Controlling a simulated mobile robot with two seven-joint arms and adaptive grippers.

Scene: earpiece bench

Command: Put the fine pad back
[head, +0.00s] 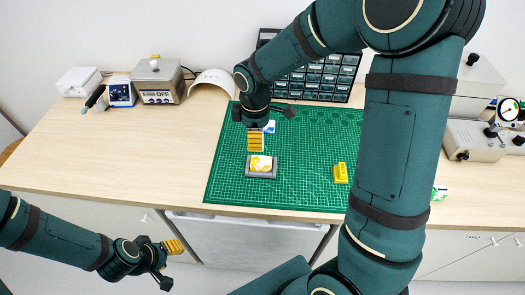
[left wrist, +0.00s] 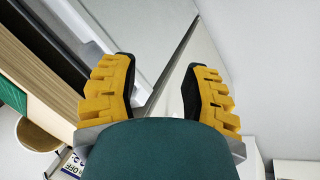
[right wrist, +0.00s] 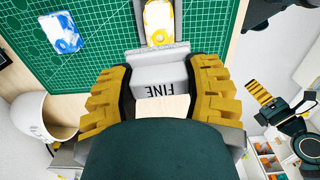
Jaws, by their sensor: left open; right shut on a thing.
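My right gripper (head: 255,140) is over the green cutting mat, pointing down. In the right wrist view it is shut on the fine pad (right wrist: 160,76), a grey block lettered FINE between the yellow fingers. A grey holder (head: 261,175) with a yellow-and-white earpiece (head: 261,163) on it lies just in front of this gripper. In the right wrist view that earpiece (right wrist: 158,22) shows just beyond the pad; whether pad and holder touch is unclear. My left gripper (head: 170,262) is open and empty, off the bench's front edge at lower left.
A blue-and-white earpiece (head: 269,127) lies on the mat (head: 225,170) beside my right gripper. A yellow block (head: 341,173) sits further right. A dark drawer rack (head: 330,85), a white curved piece (head: 212,83) and a grey device (head: 158,82) stand behind.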

